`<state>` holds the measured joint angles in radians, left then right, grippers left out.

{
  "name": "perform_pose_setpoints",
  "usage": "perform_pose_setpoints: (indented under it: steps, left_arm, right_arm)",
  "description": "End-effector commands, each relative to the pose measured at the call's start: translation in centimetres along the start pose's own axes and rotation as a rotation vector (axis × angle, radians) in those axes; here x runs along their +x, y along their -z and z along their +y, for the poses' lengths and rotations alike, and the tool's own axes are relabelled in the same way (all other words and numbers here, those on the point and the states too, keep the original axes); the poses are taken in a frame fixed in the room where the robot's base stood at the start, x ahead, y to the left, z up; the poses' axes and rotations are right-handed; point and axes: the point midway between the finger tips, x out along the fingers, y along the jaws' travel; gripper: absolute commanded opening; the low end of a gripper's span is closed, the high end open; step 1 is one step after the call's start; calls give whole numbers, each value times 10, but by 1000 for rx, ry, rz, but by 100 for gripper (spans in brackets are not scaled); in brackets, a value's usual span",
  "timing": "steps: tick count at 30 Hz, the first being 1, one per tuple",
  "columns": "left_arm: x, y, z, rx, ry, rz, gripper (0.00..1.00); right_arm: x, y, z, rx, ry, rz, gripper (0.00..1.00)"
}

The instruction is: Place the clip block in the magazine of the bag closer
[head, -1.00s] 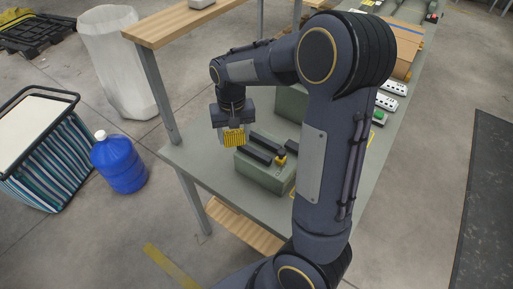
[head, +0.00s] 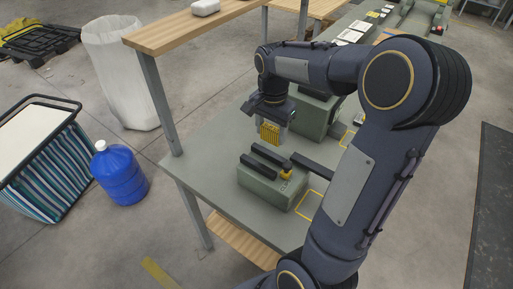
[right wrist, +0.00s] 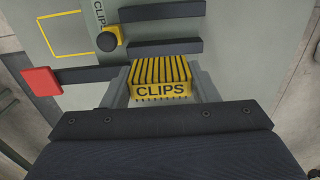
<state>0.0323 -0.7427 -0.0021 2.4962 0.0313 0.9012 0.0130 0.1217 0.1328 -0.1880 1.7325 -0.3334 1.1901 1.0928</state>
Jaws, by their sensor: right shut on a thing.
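The yellow clip block (head: 269,133), ribbed and marked CLIPS, is held between the fingers of my right gripper (head: 272,124). It also shows in the right wrist view (right wrist: 160,80). The gripper is shut on it and holds it beyond the bag closer, over the bench. My left gripper is not in view.
The grey-green bench (head: 205,150) has clear room left of the bag closer. A larger green box (head: 317,115) stands behind. A wooden shelf (head: 180,28) on posts runs along the left.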

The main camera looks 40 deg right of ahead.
Motion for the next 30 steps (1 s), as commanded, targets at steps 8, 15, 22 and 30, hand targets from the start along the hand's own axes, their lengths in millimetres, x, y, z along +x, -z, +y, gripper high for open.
perform_pose_setpoints:
  steps: [8,15,22,30]
  left_arm:
    - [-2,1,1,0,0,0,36]
    - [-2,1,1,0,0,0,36]
    - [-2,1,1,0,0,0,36]
    - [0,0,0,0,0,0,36]
  right_arm:
    - [37,-16,-24,0,-3,0,32]
    - [62,-22,-32,1,-5,-2,32]
    - [80,-22,-32,1,-1,0,32]
    - [82,-22,-32,1,-1,0,32]
